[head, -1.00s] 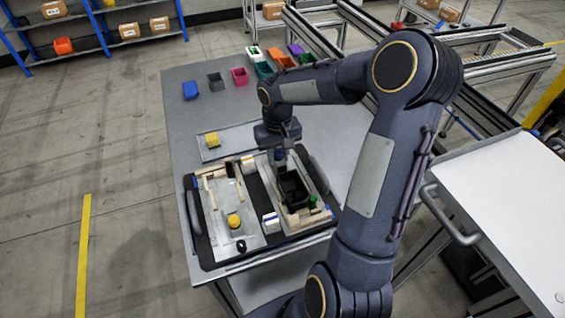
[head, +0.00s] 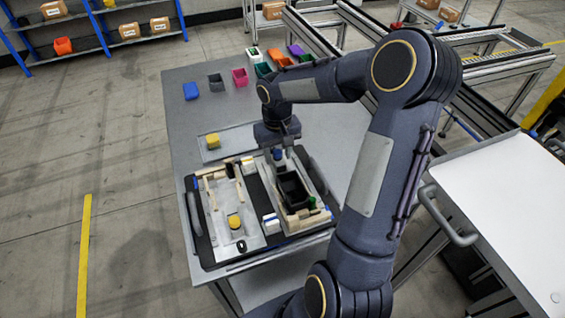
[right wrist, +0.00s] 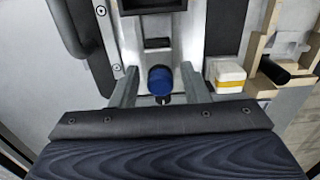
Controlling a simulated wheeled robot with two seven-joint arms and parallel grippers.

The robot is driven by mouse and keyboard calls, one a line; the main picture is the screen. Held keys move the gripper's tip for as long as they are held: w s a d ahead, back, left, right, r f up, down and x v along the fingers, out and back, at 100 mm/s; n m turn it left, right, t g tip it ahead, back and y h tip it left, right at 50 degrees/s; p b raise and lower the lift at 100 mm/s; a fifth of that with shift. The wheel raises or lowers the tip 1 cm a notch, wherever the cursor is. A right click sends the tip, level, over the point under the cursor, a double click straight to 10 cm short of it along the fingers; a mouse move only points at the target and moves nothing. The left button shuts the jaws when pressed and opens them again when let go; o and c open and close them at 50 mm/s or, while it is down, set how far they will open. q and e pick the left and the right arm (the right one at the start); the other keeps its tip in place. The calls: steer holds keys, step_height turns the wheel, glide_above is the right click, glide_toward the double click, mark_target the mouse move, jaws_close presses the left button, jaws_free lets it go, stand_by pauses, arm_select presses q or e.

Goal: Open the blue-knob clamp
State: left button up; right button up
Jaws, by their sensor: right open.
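The blue-knob clamp's round blue knob (right wrist: 160,80) shows in the right wrist view, on a pale fixture plate. My right gripper (right wrist: 160,74) is open, with one finger on each side of the knob and a gap at both sides. In the head view my right gripper (head: 282,146) is over the far end of that fixture. The lower part of the clamp is partly hidden. My left gripper is out of view.
A black open box (head: 292,188) sits in the right-hand fixture. A white and yellow block (right wrist: 228,76) is close beside the right finger. Several coloured bins stand at the table's back. The table's right side is clear.

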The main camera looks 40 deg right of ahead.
steer(key=shift+r+p, duration=2.4)
steer(key=shift+r, duration=1.1)
